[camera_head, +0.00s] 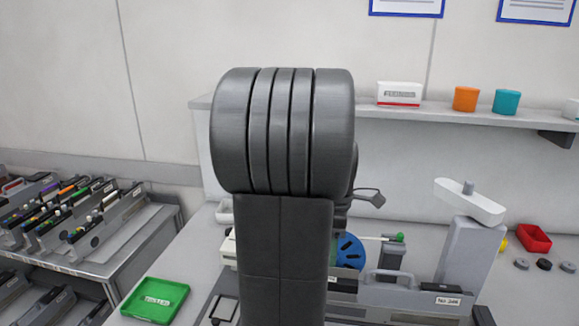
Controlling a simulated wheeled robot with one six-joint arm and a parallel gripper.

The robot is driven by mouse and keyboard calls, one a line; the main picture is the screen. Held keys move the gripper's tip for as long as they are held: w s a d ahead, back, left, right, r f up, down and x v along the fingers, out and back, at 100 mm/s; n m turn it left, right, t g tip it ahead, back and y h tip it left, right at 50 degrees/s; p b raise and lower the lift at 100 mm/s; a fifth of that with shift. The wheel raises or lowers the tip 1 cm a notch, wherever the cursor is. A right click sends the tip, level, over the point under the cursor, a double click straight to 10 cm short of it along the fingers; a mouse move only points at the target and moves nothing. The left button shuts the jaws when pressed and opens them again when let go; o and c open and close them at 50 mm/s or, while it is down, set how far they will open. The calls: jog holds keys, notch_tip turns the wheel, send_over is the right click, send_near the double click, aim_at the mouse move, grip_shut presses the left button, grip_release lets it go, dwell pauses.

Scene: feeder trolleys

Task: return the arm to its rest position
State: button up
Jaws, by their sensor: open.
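My arm (283,230) stands upright in the middle of the view, with its thick ribbed dark joint at the top. My gripper (368,197) shows only in part, as a dark piece jutting out to the right from behind the arm, above the bench. Its jaws are open and I see nothing held in them. The rest of the gripper is hidden behind my arm.
Behind my arm, a grey feeder (400,297) with a blue reel (349,251) lies on the bench. A grey post with a white top (470,203) stands right. A green tray (155,300) is front left. A feeder trolley (120,262) stands left; a shelf (430,112) runs behind.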

jog(key=f, duration=0.4)
jog(key=s+f, duration=0.1)
jog(key=f, duration=0.4)
jog(key=s+f, duration=0.1)
jog(key=f, duration=0.3)
jog(key=shift+a+f, duration=0.2)
jog(key=shift+f, duration=0.2)
jog(key=shift+d, duration=0.25)
